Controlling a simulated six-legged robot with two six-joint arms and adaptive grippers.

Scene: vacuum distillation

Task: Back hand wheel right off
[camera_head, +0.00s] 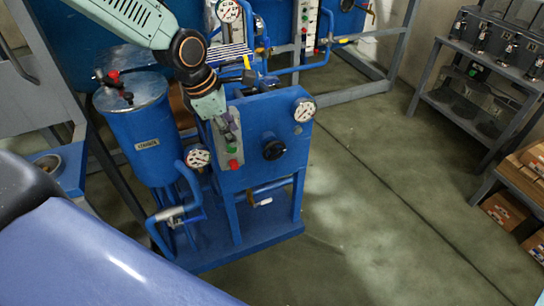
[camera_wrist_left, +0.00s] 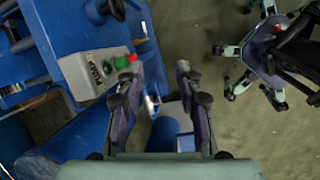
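A black hand wheel (camera_head: 274,150) sits on the front of the blue pump cabinet (camera_head: 285,182). A dark round wheel also shows at the top of the left wrist view (camera_wrist_left: 106,9), partly cut off by the edge. I cannot tell which wheel is the back one. My left gripper (camera_head: 208,104) is above the cabinet's left side, by the grey button panel (camera_head: 227,128). In the left wrist view its fingers (camera_wrist_left: 158,72) are spread apart with nothing between them. The panel with green and red buttons (camera_wrist_left: 90,72) lies left of the fingers. My right gripper is out of view.
A blue cylindrical vessel (camera_head: 140,125) stands left of the cabinet. Dial gauges (camera_head: 304,109) (camera_head: 197,157) stick out from the cabinet. Blue pipes (camera_head: 190,190) run low at its left. Grey shelving (camera_head: 470,100) stands at the right. Open floor (camera_head: 370,220) lies between.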

